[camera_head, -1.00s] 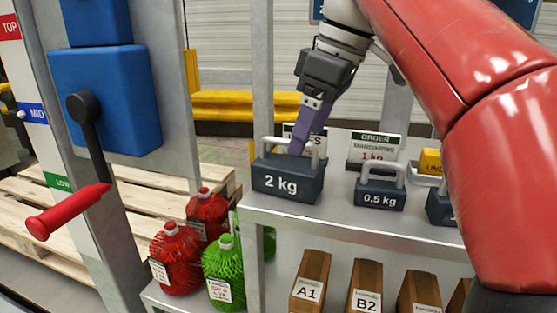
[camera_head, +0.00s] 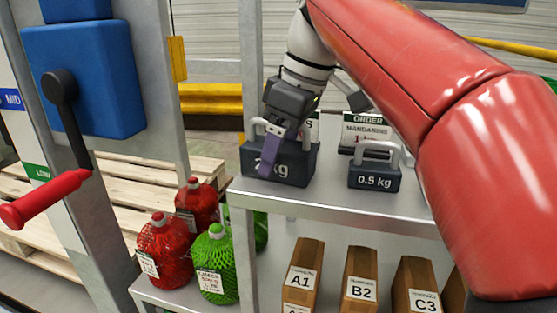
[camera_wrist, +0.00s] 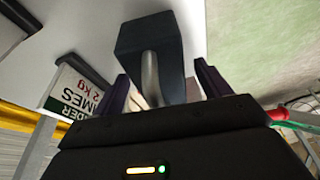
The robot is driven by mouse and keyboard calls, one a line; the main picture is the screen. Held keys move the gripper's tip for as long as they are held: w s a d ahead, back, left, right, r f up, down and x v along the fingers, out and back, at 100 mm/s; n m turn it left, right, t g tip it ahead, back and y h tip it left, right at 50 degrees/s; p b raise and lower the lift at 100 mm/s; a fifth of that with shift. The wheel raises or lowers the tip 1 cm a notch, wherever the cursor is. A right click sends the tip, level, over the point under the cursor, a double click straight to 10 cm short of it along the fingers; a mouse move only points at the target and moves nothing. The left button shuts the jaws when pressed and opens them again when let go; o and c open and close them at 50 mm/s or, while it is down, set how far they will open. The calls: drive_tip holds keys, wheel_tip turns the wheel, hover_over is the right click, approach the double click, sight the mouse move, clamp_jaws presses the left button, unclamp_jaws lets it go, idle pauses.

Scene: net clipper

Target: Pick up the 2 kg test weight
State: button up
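The 2 kg test weight (camera_head: 296,165) is a dark grey block with a light metal handle, upright at the left end of the shelf. My gripper (camera_head: 274,150) is right at it from above, with one purple finger in front of the block, partly covering its label. In the wrist view, the weight (camera_wrist: 167,58) and its handle (camera_wrist: 151,76) lie between the two dark fingers of my gripper (camera_wrist: 161,72). The fingers are apart, with gaps beside the handle. The far finger is hidden in the head view.
A 0.5 kg weight (camera_head: 374,180) stands to the right on the same shelf (camera_head: 330,205). Order cards (camera_head: 364,130) stand behind. Cartons (camera_head: 303,275) and netted red (camera_head: 165,250) and green (camera_head: 215,265) bags are below. A red lever handle (camera_head: 42,200) is at left.

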clamp_jaws()
drive_tip(key=shift+r, duration=0.15)
idle(0.4)
